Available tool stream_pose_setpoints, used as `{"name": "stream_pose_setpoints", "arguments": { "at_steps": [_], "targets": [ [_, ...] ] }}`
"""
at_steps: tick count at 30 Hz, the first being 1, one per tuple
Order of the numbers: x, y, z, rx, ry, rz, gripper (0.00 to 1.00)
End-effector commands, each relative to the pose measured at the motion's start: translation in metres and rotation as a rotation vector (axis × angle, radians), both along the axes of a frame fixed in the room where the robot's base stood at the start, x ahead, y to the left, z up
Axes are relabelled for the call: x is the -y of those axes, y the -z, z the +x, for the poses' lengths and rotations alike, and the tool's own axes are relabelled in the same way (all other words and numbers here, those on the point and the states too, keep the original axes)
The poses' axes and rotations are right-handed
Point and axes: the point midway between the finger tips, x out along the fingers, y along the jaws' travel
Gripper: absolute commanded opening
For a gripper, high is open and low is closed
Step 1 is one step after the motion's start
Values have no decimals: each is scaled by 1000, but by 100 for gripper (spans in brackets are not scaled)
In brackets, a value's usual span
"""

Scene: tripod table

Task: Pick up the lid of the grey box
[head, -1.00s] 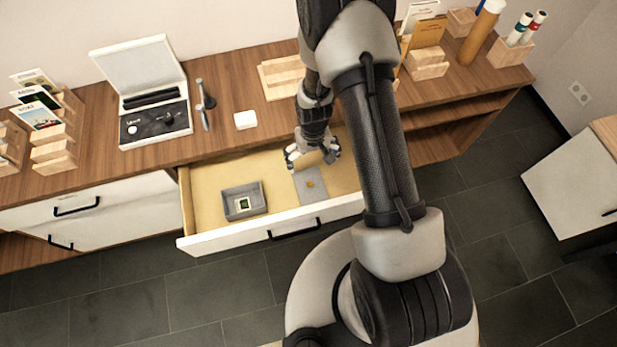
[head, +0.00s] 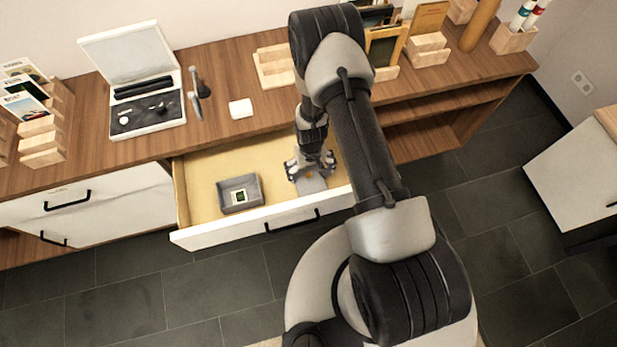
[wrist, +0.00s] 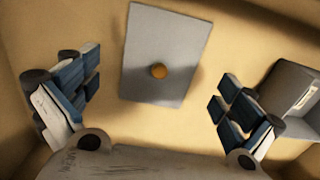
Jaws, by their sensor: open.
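The lid (head: 311,184) is a flat grey plate lying in the open drawer, to the right of the open grey box (head: 225,196). In the wrist view the lid (wrist: 165,35) shows a round orange-brown knob (wrist: 159,71) at its middle.
The drawer front (head: 262,224) and side walls surround the lid and box. The wooden counter (head: 225,135) above holds an open white case (head: 150,118), a small white block (head: 241,108) and wooden holders. The drawer floor around the lid is clear.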

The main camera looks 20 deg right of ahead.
Motion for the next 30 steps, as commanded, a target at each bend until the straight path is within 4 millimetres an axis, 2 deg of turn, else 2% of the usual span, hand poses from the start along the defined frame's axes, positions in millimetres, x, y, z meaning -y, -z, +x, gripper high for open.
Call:
{"name": "stream_pose_setpoints", "arguments": {
  "at_steps": [3,7,15,30],
  "targets": [
    [-2,22,1,-2,-1,0,100],
    [-3,40,1,-1,0,0,100],
    [-2,42,1,0,0,0,100],
    [-2,42,1,0,0,0,67]
  ]
}}
